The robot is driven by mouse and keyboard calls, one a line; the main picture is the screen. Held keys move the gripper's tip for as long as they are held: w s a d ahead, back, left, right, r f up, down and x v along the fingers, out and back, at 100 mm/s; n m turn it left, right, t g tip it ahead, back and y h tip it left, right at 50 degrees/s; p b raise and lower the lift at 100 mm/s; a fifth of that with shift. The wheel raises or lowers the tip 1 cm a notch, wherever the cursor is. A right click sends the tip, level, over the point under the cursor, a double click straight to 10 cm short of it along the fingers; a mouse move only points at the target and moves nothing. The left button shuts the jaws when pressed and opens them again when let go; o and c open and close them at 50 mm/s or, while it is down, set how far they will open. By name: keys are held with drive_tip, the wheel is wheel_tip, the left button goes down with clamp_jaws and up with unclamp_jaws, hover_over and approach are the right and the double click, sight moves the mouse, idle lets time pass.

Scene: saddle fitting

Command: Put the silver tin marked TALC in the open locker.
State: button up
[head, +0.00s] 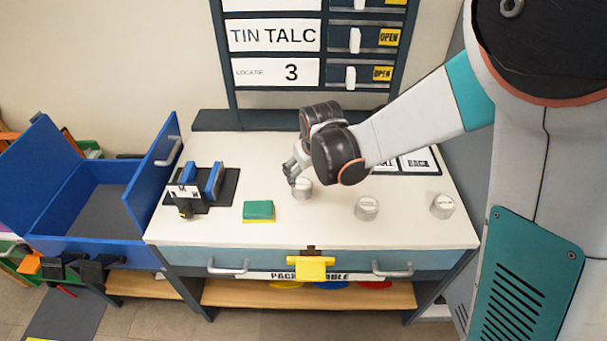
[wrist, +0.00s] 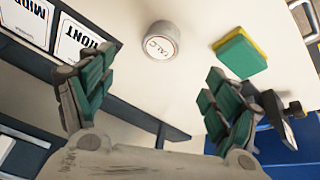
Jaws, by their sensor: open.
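The silver tin marked TALC (wrist: 161,40) stands upright on the white table top, its lettered lid facing up in the wrist view. In the head view, the tin at my gripper (head: 303,188) is partly covered by the fingers. My gripper (head: 294,173) is open and empty; its green-padded fingers (wrist: 155,90) are spread wide, with the tin just beyond and between them in the wrist view. A blue open-topped box (head: 95,210) with panels swung open stands left of the table; I cannot tell whether it is the open locker.
Two similar silver tins (head: 367,208) (head: 442,205) stand to the right. A green and yellow sponge (head: 258,210) lies left of the TALC tin, beside a blue-and-black fixture (head: 203,188). A board (head: 275,38) behind reads TIN TALC and 3.

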drive_tip(key=b, duration=0.3)
hover_over(302, 185)
drive_tip(key=s+d, duration=0.1)
drive_tip(key=s, duration=0.2)
wheel_tip(302, 185, down, 8)
drive_tip(key=shift+r, duration=0.1)
drive_tip(key=shift+w+a+b+x, duration=0.15)
drive_tip(key=shift+b+x, duration=0.4)
drive_tip(key=shift+x, duration=0.85)
drive_tip(key=shift+w+a+b+x, duration=0.1)
drive_tip(key=shift+b+x, duration=0.4)
drive_tip(key=shift+x, duration=0.9)
drive_tip(key=shift+r, duration=0.15)
drive_tip(key=c, duration=1.4)
drive_tip(key=shift+r, duration=0.15)
